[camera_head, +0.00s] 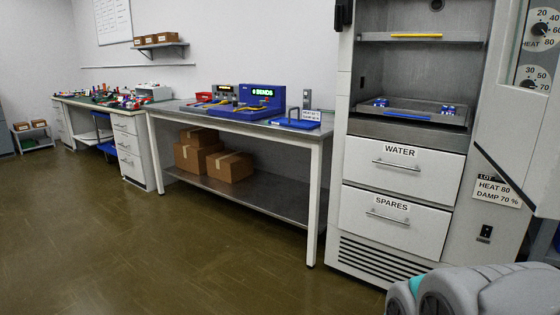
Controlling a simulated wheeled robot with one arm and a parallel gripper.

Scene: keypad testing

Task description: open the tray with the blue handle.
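The tall cabinet (342,130) at the right has an open upper chamber with two levels. The lower tray (440,122) has a thin blue strip, seemingly its handle (408,115), along its front edge. Two small blue-and-white items (380,102) stand on this tray, one near each side. The upper shelf or tray (460,37) has a yellow handle strip (417,35) on its front. The lower tray appears to sit inside the chamber. My gripper is not in view; only grey rounded parts of my own body show at the bottom right.
Below the chamber are shut drawers labelled WATER (403,165) and SPARES (394,217). A panel with dials and a HEAT 80, DAMP 70 % label (497,190) is at the right. A workbench (316,140) stands left of the cabinet. The floor (200,250) in front is clear.

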